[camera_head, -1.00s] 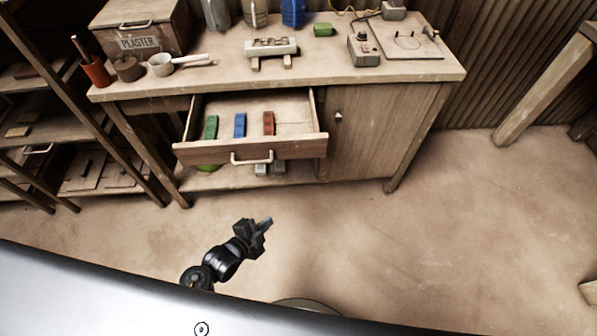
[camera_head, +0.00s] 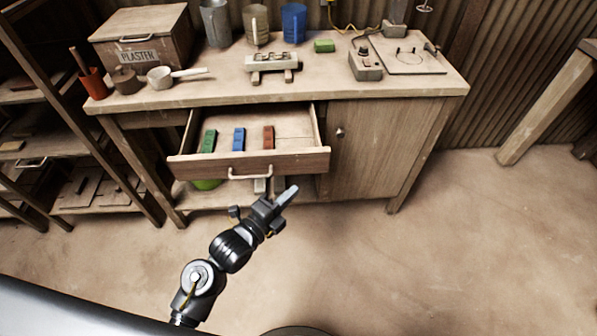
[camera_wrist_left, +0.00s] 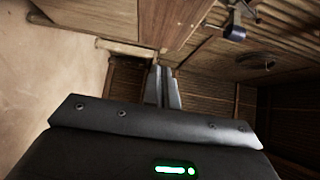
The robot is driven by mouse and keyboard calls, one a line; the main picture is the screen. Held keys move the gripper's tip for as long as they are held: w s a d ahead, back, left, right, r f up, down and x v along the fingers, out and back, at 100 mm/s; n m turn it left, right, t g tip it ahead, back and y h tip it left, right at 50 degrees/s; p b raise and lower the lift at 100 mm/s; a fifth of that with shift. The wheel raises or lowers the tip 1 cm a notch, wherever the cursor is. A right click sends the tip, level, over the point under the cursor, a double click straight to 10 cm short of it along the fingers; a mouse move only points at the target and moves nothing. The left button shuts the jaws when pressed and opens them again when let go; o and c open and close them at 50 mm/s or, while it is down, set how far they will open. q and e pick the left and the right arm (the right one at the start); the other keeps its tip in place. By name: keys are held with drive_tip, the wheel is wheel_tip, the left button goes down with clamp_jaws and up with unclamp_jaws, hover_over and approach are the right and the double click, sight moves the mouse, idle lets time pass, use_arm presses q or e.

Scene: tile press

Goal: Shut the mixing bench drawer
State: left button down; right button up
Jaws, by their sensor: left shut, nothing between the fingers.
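The mixing bench drawer (camera_head: 300,161) stands pulled out from the bench (camera_head: 385,88), with a pale handle (camera_head: 250,173) on its front. Green (camera_head: 209,141), blue (camera_head: 239,139) and red (camera_head: 268,137) blocks lie inside it. My left gripper (camera_head: 286,197) is shut and empty. In the head view it appears just below and right of the handle, apart from it. In the left wrist view its fingers (camera_wrist_left: 162,86) are together, with wooden bench parts beyond. My right gripper is not in view.
The bench top holds a plaster box (camera_head: 142,40), a white ladle (camera_head: 162,77), several containers and a small device (camera_head: 365,66). A cabinet door (camera_head: 365,150) is right of the drawer. Shelving (camera_head: 75,150) stands at left. The floor (camera_head: 430,260) in front is clear.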

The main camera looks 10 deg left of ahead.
sight(308, 164)
use_arm(q)
drive_tip(key=w, duration=0.3)
drive_tip(key=w+d, duration=0.1)
drive_tip(key=w, duration=0.2)
drive_tip(key=shift+w+d+p, duration=0.15)
drive_tip(key=shift+w+p, duration=0.1)
drive_tip(key=shift+p, duration=0.05)
drive_tip(key=shift+w, duration=0.45)
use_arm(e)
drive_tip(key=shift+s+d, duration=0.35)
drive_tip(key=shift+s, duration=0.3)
